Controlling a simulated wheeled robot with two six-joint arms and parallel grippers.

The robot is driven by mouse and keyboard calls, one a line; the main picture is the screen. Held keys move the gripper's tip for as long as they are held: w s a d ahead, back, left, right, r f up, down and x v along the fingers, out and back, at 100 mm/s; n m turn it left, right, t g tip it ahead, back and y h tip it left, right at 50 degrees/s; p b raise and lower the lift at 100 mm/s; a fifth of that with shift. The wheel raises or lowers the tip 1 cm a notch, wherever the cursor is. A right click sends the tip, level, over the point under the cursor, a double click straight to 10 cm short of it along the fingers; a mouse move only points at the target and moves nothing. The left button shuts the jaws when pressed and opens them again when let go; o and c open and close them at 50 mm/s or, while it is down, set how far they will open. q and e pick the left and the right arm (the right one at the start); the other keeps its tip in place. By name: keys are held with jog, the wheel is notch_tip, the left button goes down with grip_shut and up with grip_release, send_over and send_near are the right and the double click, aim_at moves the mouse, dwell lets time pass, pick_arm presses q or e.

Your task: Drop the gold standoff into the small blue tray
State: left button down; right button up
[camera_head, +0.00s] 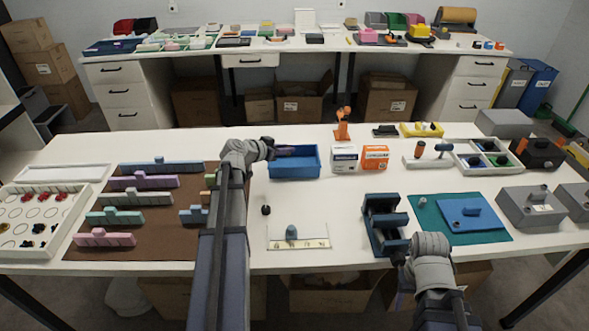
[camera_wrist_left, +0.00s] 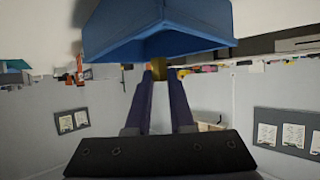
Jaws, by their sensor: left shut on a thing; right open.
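My left gripper (camera_head: 290,151) reaches over the left part of the small blue tray (camera_head: 296,174) at the back middle of the table. In the left wrist view the fingers of my left gripper (camera_wrist_left: 158,78) are shut on the gold standoff (camera_wrist_left: 158,73), of which a small bit shows between the fingertips. The blue tray fills the top of that view (camera_wrist_left: 160,22), close to the fingertips. The standoff cannot be made out in the head view. My right gripper (camera_head: 398,257) is open, low beside a dark blue stand (camera_head: 386,222), partly hidden by its wrist.
Two small boxes, one white (camera_head: 344,158) and one orange (camera_head: 375,157), stand just right of the tray. An orange figure (camera_head: 342,126) stands behind them. A brown mat (camera_head: 140,228) with coloured holders lies left.

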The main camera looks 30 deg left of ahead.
pick_arm(q)
jog(key=shift+f, duration=0.6)
pick_arm(e)
jog(key=shift+f, duration=0.55)
pick_arm(q)
jog(key=c, duration=0.7)
grip_release()
jog(key=p+v, duration=0.3)
jog(key=v, duration=0.5)
pick_arm(e)
notch_tip(320, 180, up, 3)
jog(key=shift+r, duration=0.2)
pick_arm(q)
jog(key=shift+f, duration=0.1)
